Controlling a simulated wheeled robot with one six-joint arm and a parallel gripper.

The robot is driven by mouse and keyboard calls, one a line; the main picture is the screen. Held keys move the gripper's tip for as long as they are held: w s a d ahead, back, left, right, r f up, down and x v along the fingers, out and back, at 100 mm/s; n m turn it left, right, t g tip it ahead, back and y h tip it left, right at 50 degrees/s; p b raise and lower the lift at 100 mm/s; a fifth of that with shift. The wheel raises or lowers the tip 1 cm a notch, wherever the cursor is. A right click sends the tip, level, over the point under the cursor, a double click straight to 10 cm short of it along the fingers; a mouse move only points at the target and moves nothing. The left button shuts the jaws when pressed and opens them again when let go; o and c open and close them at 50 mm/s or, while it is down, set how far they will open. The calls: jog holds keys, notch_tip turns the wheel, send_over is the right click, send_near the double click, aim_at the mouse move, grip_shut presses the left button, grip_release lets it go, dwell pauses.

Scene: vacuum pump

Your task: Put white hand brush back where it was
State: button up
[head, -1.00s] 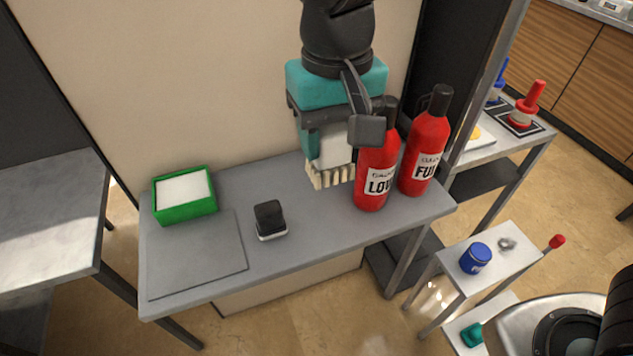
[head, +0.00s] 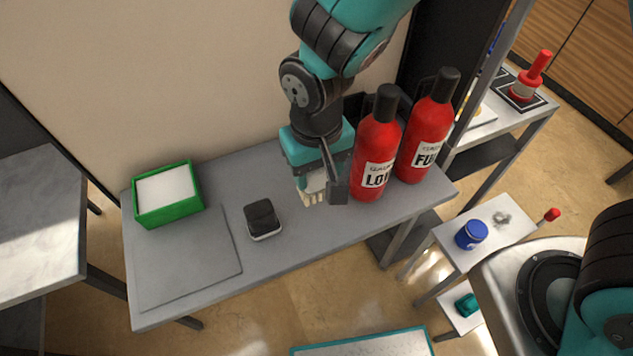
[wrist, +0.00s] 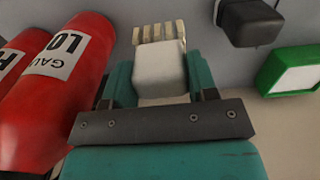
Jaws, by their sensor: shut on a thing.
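My gripper (head: 318,176) is shut on the white hand brush (head: 312,192), just left of the red bottle labelled "LO" in the head view. The brush's pale bristle tufts point down toward the grey table. In the wrist view the brush (wrist: 160,72) sits between my teal fingers (wrist: 160,85), with its bristles at the far end. I cannot tell whether the bristles touch the table.
Two red bottles (head: 376,145) (head: 428,130) stand close at right. A black block-like brush (head: 262,216), a green box with a white top (head: 168,193) and a thin grey mat (head: 190,262) are on the grey table (head: 225,175).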

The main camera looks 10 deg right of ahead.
aim_at(317, 189)
jog(key=shift+f, duration=2.65)
jog(key=o, duration=0.9)
jog(key=shift+f, duration=0.1)
notch_tip(317, 189, up, 12)
jog(key=shift+f+b, duration=0.25)
jog(key=shift+b, duration=0.45)
jog(key=shift+d+r, duration=0.15)
jog(key=shift+r, duration=0.4)
jog(key=s+d+r+n+y, duration=0.1)
jog(key=s+d+r, duration=0.2)
jog(key=s+d+r+n+y, duration=0.1)
jog(key=s+d+r, duration=0.2)
jog(key=s+d+r+n+y, duration=0.2)
jog(key=s+d+r, duration=0.1)
jog(key=s, duration=0.1)
jog(key=shift+s+d+r, duration=0.1)
jog(key=shift+d+r, duration=0.15)
jog(key=shift+r, duration=0.05)
